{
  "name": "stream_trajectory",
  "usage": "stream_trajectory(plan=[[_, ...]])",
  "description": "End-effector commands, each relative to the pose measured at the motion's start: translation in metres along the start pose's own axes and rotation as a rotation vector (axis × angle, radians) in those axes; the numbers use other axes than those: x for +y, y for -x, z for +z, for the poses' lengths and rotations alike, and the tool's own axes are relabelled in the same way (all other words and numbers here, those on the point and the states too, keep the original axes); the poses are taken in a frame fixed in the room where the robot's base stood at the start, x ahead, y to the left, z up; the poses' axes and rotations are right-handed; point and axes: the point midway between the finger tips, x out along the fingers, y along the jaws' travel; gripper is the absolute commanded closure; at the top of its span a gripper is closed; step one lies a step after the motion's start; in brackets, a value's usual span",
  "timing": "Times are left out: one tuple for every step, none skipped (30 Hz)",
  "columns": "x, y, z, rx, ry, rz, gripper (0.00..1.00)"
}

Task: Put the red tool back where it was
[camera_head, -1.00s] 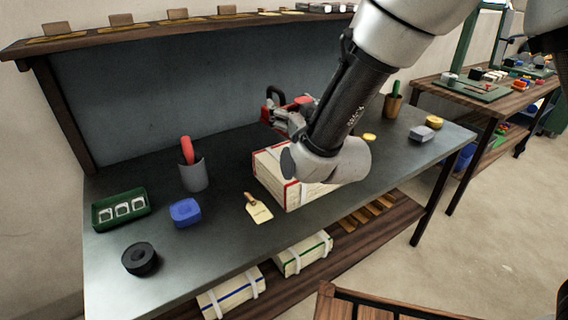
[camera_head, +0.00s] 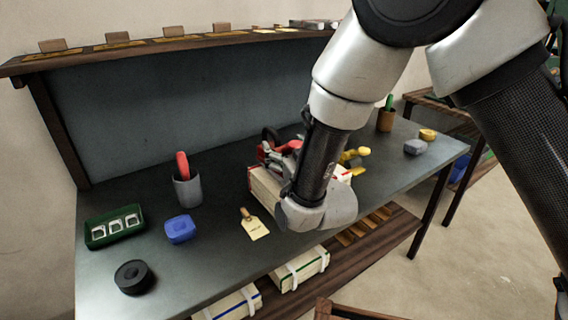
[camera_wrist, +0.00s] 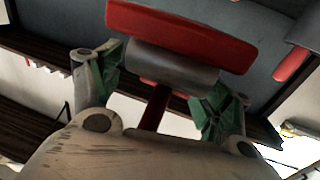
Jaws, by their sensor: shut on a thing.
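The red tool (camera_head: 284,149), with a black hooked part, is above or just behind the back edge of the red-trimmed cream box (camera_head: 263,188). I cannot tell whether it touches the box. In the wrist view its wide red bar (camera_wrist: 180,32), grey cylinder and thin red stem show close up. My gripper (camera_wrist: 158,108) has its green-padded fingers either side of the stem and is shut on the tool.
A grey cup (camera_head: 188,190) with a red-handled item, a blue container (camera_head: 180,229), a green tray (camera_head: 114,227), a black roll (camera_head: 133,277) and a tag (camera_head: 254,228) stand on the left bench (camera_head: 215,262). A yellow object (camera_head: 360,152) is right of my wrist.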

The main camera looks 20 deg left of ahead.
Motion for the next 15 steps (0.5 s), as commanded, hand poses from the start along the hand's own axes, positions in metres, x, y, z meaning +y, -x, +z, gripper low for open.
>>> stream_trajectory(plan=[[0.000,-0.001,0.001,0.005,-0.001,0.000,0.93],[0.000,-0.001,0.004,0.004,0.000,0.000,0.93],[0.000,-0.001,0.007,0.004,0.000,0.000,0.93],[0.000,-0.001,0.010,0.003,0.000,0.000,0.93],[0.000,0.000,0.015,0.002,0.000,-0.001,0.93],[0.000,0.000,0.020,0.002,0.000,-0.001,0.93],[0.000,0.000,0.025,0.002,0.000,-0.001,0.93],[-0.001,0.000,0.029,0.001,0.000,-0.001,0.93],[-0.001,0.000,0.034,0.002,0.000,-0.001,0.93],[-0.001,0.000,0.036,0.003,0.000,-0.001,0.93],[-0.001,0.000,0.037,0.004,0.000,-0.001,0.93],[-0.001,0.000,0.038,0.004,0.000,-0.001,0.93],[-0.001,0.000,0.038,0.005,-0.001,-0.001,0.93],[-0.001,0.000,0.038,0.005,-0.001,-0.001,0.93],[-0.001,0.000,0.037,0.004,-0.001,-0.001,0.94]])
